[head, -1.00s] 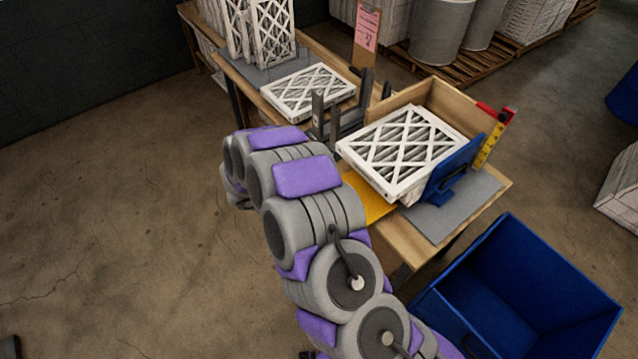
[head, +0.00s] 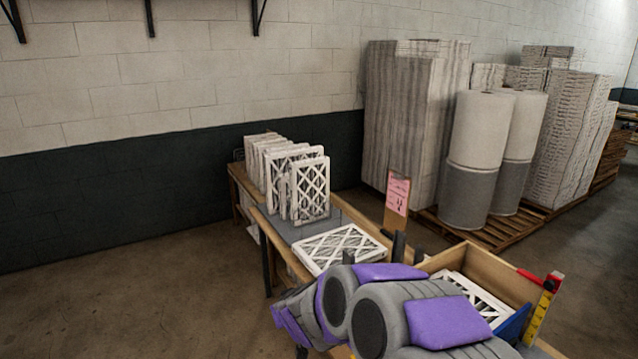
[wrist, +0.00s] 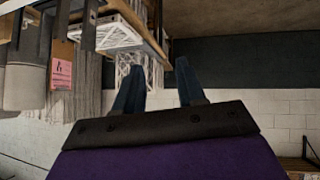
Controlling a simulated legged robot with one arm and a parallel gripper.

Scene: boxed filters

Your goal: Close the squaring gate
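A blue plate (head: 513,325), which looks like the squaring gate, shows only in part at the right of the wooden box fixture (head: 466,262). My arm covers its lower part, so I cannot tell whether it is open or closed. A white lattice filter (head: 478,297) lies in the fixture, partly hidden by my arm. In the wrist view my gripper (wrist: 158,85) has its two fingers apart with nothing between them. The gate does not show clearly there.
Another filter (head: 338,248) lies flat on the bench, with several upright filters (head: 305,185) behind it. A pink tag (head: 397,195) stands beside the fixture. A red and yellow tape measure (head: 541,308) is at the fixture's right corner.

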